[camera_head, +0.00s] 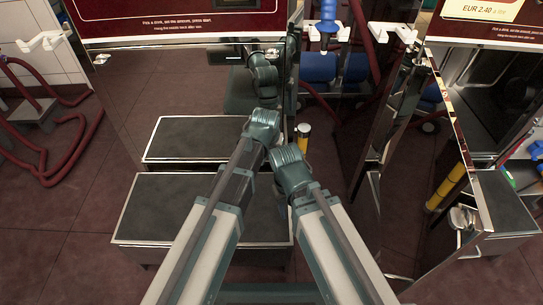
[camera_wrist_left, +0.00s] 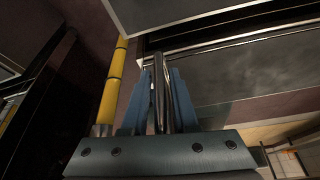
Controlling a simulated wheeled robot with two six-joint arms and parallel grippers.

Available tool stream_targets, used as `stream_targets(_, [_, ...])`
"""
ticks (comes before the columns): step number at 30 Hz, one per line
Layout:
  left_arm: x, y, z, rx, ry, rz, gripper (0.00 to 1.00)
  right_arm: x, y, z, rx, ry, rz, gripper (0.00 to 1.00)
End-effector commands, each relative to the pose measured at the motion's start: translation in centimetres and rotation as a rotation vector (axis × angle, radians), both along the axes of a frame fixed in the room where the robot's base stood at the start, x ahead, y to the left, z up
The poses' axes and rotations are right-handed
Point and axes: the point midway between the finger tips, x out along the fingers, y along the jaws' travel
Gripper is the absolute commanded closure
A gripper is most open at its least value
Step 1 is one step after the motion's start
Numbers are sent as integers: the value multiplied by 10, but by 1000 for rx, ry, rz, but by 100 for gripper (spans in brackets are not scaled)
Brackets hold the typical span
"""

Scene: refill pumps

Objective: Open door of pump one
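Pump one's door (camera_head: 120,95) is a dark, mirror-like panel below the red display; it looks closed and reflects the floor and step. My left arm reaches up to it, and its gripper is hard to make out there against the reflections. In the left wrist view, the blue fingers of my left gripper (camera_wrist_left: 161,95) stand close on either side of a chrome bar (camera_wrist_left: 159,75), which looks like the door handle. My right arm is folded beside the left one; its fingers are hidden in the head view.
A dark step (camera_head: 150,215) with a chrome rim stands before the door. A second red-topped pump with a mirrored panel (camera_head: 445,190) is at right. A blue nozzle (camera_head: 327,22) and blue drums (camera_head: 318,67) are in the middle. Red hose (camera_head: 62,170) lies at left.

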Motion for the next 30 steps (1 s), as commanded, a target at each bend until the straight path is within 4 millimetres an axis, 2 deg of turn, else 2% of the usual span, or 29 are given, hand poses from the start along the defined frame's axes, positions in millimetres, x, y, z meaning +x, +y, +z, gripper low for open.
stream_targets(7, [0,0,0,0,0,0,73,0,0,0,0,0,0,50])
stream_targets(12, [0,0,0,0,0,0,100,0,0,0,0,0,0,50])
stream_targets(30, [0,0,0,0,0,0,100,0,0,0,0,0,0,50])
